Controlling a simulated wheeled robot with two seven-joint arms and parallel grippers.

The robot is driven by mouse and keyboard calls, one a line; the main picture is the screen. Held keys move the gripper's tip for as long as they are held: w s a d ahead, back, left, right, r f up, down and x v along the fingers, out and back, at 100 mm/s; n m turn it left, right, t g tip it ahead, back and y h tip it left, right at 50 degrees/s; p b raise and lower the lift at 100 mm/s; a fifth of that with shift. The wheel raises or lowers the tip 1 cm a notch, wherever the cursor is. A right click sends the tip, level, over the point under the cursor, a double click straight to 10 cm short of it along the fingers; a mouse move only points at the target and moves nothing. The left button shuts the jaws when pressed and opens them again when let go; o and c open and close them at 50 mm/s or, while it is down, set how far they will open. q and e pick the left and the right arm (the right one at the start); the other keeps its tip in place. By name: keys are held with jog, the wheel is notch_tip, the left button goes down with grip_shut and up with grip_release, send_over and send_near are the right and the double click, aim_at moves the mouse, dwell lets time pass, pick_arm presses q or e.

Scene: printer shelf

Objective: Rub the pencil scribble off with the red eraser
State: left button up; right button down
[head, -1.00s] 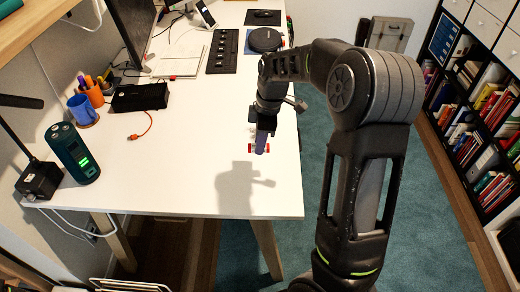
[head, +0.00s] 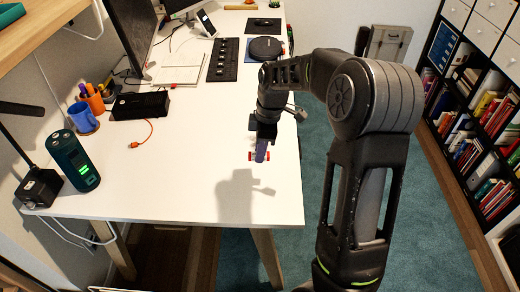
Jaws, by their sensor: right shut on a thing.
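My right gripper (head: 259,155) points down over the right part of the white desk, near its right edge. It is shut on the red eraser (head: 268,156), whose red ends show on both sides of the fingers. The middle of the eraser is hidden by the gripper. I cannot tell whether the eraser touches the desk. I cannot make out the pencil scribble. My left gripper is not in view.
The white desk (head: 170,185) is clear left of the gripper. A black box (head: 140,105), a blue mug (head: 82,115), a dark green cylinder (head: 73,160) and an orange cable (head: 139,142) stand left. Paper (head: 178,70) and a black strip (head: 222,60) lie farther back.

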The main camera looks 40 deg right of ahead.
jog(key=w+a+r+m, duration=0.2)
jog(key=a+m, duration=0.3)
jog(key=a, duration=0.3)
jog(key=w+a+r+m+h, duration=0.1)
jog(key=w+a+r+m, duration=0.1)
jog(key=a+m, duration=0.4)
jog(key=a+r, duration=0.1)
jog(key=a, duration=0.2)
jog(key=shift+a+r+t, duration=0.15)
jog(key=shift+a+t, duration=0.05)
jog(key=shift+t, duration=0.2)
